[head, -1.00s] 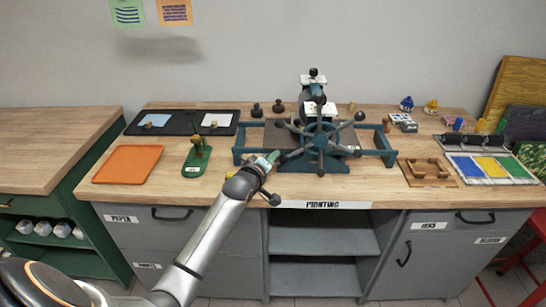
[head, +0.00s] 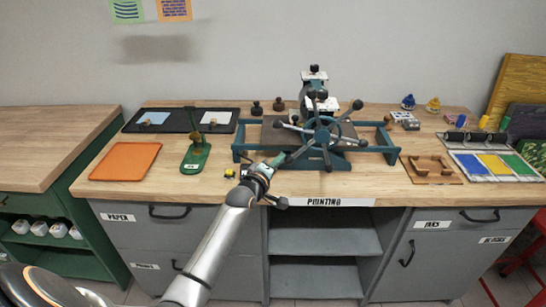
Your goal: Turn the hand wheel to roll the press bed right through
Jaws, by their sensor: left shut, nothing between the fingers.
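The teal press (head: 389,143) stands on the wooden bench in the head view. Its hand wheel (head: 322,135) faces me, with several spokes ending in dark knobs. The dark press bed (head: 284,136) shows behind the wheel on both sides, between the end rails; its middle is hidden by the wheel and roller. My left gripper (head: 276,160) is shut and empty at the wheel's lower left. Its tips are close to the lower-left spoke; I cannot tell whether they touch it. My right gripper is not in view.
An orange tray (head: 125,161) and a green stand (head: 195,159) lie left of the press. A brown wooden frame (head: 430,168) and a colour tray (head: 494,166) are at right. The bench front between the green stand and my gripper holds only a small yellow-black item (head: 229,172).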

